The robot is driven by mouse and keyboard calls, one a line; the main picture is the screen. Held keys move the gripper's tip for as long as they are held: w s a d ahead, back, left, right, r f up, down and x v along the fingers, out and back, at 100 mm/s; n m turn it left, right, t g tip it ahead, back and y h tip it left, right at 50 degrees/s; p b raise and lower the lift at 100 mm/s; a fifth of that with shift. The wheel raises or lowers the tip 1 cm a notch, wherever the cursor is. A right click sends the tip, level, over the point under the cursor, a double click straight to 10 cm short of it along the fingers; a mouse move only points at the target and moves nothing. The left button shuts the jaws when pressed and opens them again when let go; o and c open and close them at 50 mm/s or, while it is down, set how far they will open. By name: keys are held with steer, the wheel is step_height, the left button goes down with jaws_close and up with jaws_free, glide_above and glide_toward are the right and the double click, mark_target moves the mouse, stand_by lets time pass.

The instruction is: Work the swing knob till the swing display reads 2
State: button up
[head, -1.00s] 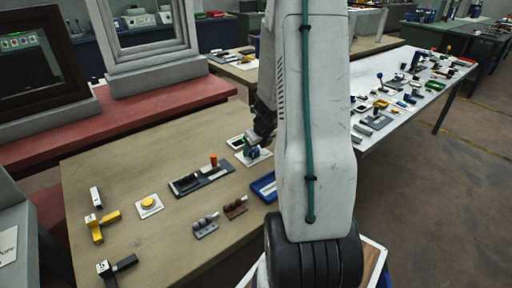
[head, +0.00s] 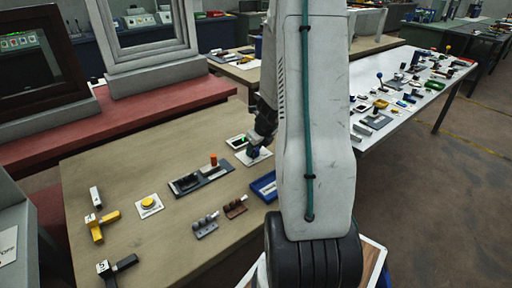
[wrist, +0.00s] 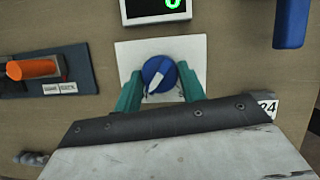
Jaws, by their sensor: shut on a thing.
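The blue round knob (wrist: 160,76) with a white pointer mark sits on a white square plate (wrist: 194,47) in the wrist view. Its pointer slants to the lower left. My gripper (wrist: 160,82) has its teal fingers on either side of the knob and is shut on it. A display (wrist: 155,14) in a white frame lies just beyond the plate. It shows a green digit, cut by the picture's top edge; the visible part looks like a 0. In the head view my gripper (head: 256,148) is at the knob, near the table's far right edge; the display (head: 238,141) is beside it.
A panel with an orange handle (wrist: 32,68) lies to the left in the wrist view, and a blue object (wrist: 291,22) to the upper right. The wooden table (head: 150,240) also holds a yellow button (head: 148,202) and several small fixtures.

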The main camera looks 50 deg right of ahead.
steer(key=n, duration=0.1)
steer(key=n+y, duration=0.1)
steer(key=n, duration=0.2)
steer(key=shift+d+y, duration=0.25)
steer(key=shift+y, duration=0.05)
steer(key=n+y, duration=0.1)
steer(key=n, duration=0.3)
steer(key=shift+w+d+g, duration=0.1)
steer(key=shift+g, duration=0.3)
steer(key=n, duration=0.2)
steer(key=n+g+y, duration=0.1)
steer(key=n, duration=0.1)
steer(key=shift+w+y, duration=0.1)
steer(key=shift+y, duration=0.2)
steer(key=shift+n+g+y, duration=0.3)
steer(key=shift+n+g, duration=0.4)
steer(key=shift+n, duration=1.5)
steer(key=o, duration=1)
